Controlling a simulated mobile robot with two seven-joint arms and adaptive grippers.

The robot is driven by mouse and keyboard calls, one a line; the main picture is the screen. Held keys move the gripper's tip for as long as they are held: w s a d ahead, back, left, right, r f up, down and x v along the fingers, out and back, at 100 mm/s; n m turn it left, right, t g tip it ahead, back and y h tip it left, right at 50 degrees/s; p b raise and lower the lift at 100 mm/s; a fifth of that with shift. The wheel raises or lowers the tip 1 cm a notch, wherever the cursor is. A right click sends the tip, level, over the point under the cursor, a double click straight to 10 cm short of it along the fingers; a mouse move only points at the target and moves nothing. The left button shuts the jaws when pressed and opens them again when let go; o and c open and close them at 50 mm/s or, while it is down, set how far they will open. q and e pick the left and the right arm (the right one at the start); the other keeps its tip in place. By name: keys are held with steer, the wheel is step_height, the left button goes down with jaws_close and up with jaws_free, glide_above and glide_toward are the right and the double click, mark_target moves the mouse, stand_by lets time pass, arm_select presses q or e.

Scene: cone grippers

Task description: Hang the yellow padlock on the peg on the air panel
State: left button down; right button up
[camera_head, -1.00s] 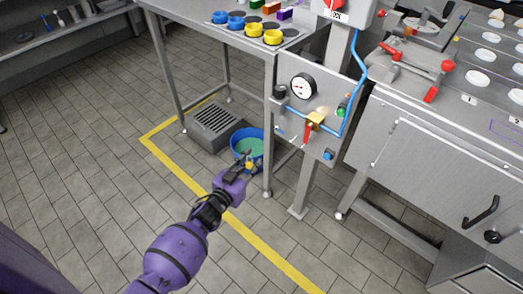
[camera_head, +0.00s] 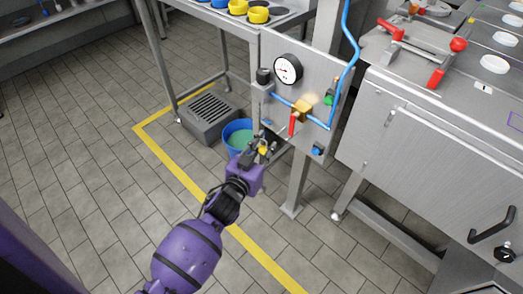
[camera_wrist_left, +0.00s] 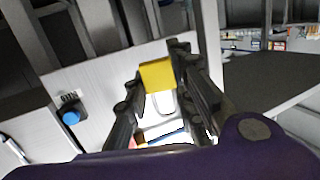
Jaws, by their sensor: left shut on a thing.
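My left gripper (camera_head: 264,143) is shut on the yellow padlock (camera_head: 263,150), low in front of the air panel's lower left part. In the left wrist view the padlock's yellow body (camera_wrist_left: 158,75) sits between the two fingers, and its pale shackle (camera_wrist_left: 160,103) shows below the body. The air panel (camera_head: 312,86) is a grey plate with a gauge, a blue hose and a brass valve with a red handle. I cannot make out the peg clearly; the gripper is near the panel's lower left edge. My right gripper is not in view.
A blue bucket (camera_head: 238,131) and a grey vented box (camera_head: 208,115) stand on the floor behind the gripper. A blue knob (camera_head: 318,149) sits at the panel's lower edge. A steel cabinet (camera_head: 430,165) stands at right. The tiled floor at left is clear.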

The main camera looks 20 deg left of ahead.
mark_target(282, 133)
arm_select(q)
steer(key=shift+w+d+f, duration=0.1)
steer(key=shift+w, duration=0.25)
steer(key=w+b, duration=0.1)
steer(key=w+d+b, duration=0.1)
steer(key=w, duration=0.1)
steer(key=w+d+b, duration=0.1)
steer(key=w, duration=0.1)
steer(key=shift+f, duration=0.35)
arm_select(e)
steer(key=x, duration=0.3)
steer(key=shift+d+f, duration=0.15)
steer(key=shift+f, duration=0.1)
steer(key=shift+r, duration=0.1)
arm_select(q)
steer(key=shift+w, duration=0.2)
steer(key=shift+w+f, duration=0.1)
steer(key=shift+w, duration=0.05)
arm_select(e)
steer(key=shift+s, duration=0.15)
